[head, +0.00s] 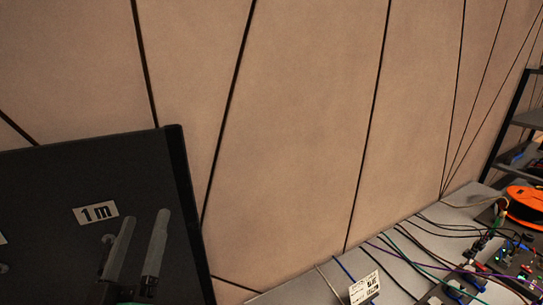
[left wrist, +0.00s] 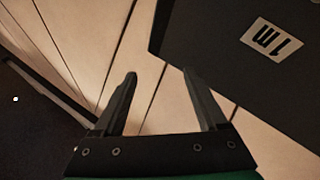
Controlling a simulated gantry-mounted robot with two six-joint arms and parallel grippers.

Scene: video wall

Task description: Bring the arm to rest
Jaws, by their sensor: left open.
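My left gripper (head: 147,215) is at the lower left of the head view, in front of a black panel (head: 60,180) marked "1m". Its two grey fingers point up and stand apart with nothing between them. In the left wrist view the gripper (left wrist: 159,76) is open and empty, with the wood-coloured wall and the edge of the black panel (left wrist: 215,55) beyond its fingertips. My right gripper is in neither view.
A wall of wood-coloured panels (head: 290,130) fills the background. Dark shelves (head: 528,118) stand at the far right.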

